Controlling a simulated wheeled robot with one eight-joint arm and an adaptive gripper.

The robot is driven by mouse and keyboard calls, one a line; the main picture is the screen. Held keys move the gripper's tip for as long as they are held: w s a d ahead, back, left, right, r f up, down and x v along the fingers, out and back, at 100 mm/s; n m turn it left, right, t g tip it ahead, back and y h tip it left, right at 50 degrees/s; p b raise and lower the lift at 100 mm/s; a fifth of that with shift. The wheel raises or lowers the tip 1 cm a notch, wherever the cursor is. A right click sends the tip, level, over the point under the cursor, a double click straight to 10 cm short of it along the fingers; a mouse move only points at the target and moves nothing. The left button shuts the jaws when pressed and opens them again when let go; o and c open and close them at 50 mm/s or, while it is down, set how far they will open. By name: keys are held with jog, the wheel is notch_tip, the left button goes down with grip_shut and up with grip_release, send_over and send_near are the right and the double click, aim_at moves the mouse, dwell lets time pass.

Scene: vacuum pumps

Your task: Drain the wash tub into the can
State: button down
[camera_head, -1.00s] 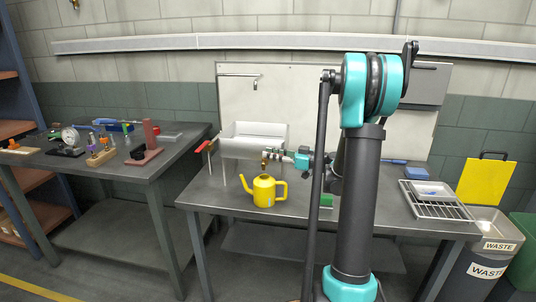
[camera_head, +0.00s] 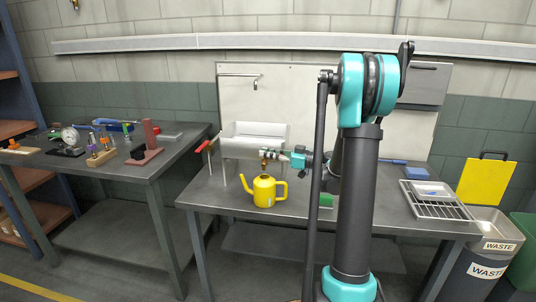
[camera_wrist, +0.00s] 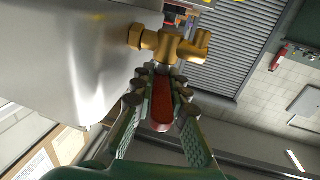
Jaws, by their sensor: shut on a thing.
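The wash tub (camera_head: 253,148) is a pale metal basin on legs on the grey bench. A brass tap (camera_wrist: 170,45) comes out of its wall in the wrist view. A red lever (camera_wrist: 161,110) runs from the tap between my fingers. My gripper (camera_wrist: 163,82) is shut on this lever; it also shows at the tub's front in the head view (camera_head: 282,156). The yellow can (camera_head: 264,191) stands upright on the bench below the tap, spout to the left. The inside of the can is hidden, and no water stream is visible.
A red-handled post (camera_head: 205,146) stands left of the tub. A wire rack with a tray (camera_head: 437,207) and a blue block (camera_head: 416,173) are at the right. A second bench (camera_head: 170,160) with several tools stands left. Waste bins are at far right.

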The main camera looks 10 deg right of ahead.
jog(key=shift+w+n+g+y, duration=0.1)
jog(key=shift+n+g+y, duration=0.6)
jog(key=shift+n+g, duration=0.8)
jog(key=shift+m+g, duration=0.3)
jog(key=c, duration=1.8)
grip_release()
jog(key=shift+d, duration=0.15)
jog(key=v, duration=1.1)
jog(key=shift+d, duration=0.4)
